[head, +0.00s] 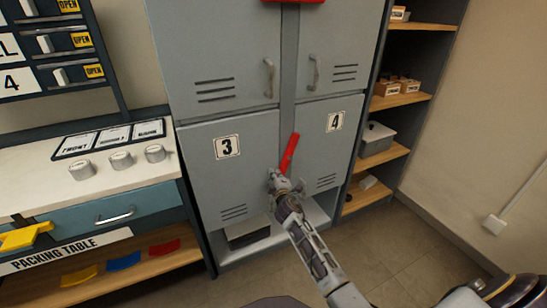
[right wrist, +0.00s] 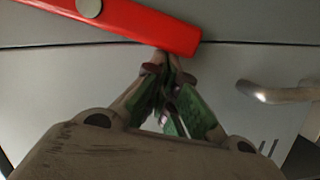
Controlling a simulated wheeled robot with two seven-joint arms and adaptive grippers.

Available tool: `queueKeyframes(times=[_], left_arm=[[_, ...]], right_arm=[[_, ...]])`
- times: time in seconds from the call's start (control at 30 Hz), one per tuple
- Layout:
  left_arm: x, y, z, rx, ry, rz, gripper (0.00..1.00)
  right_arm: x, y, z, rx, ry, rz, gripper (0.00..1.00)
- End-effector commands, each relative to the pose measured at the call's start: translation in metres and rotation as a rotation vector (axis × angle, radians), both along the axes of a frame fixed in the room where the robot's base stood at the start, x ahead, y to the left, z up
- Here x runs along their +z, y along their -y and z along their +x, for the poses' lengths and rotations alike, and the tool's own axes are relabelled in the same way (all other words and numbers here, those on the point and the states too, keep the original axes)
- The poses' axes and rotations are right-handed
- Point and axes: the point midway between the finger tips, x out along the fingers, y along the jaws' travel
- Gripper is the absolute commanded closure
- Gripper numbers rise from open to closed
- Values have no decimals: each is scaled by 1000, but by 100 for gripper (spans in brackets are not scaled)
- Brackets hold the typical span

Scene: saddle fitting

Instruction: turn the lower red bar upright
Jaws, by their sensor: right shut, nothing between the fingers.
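The lower red bar (head: 289,154) lies on the seam between locker doors 3 and 4. It is tilted, with its upper end leaning right of the seam, toward door 4. It also shows large in the right wrist view (right wrist: 145,22), with a grey round pivot (right wrist: 89,7) on it. My right gripper (head: 274,177) is at the bar's lower end. In the right wrist view its fingertips (right wrist: 166,58) are together and empty, right at the bar's edge near one end; I cannot tell whether they touch. My left gripper is not in view.
Another red bar (head: 293,1) shows at the top edge. Door handles (head: 314,72) stick out above, and one shows in the wrist view (right wrist: 275,93). The packing table (head: 30,190) stands left, shelves (head: 402,100) right. The floor (head: 385,240) before the right shelves is clear.

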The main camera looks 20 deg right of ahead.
Motion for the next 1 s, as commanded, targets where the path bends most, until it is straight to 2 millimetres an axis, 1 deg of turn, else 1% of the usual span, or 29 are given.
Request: queueKeyframes(times=[0.03,0.1,0.3,0.53,1.0], left_arm=[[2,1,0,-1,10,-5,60],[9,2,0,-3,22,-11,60],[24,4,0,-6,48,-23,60],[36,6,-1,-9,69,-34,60],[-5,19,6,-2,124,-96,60]], right_arm=[[-5,2,0,0,1,-24,100],[-7,4,0,0,2,-55,100],[-10,8,0,0,5,-122,100],[-13,12,1,1,7,-182,100],[-20,20,1,1,11,-302,100]])
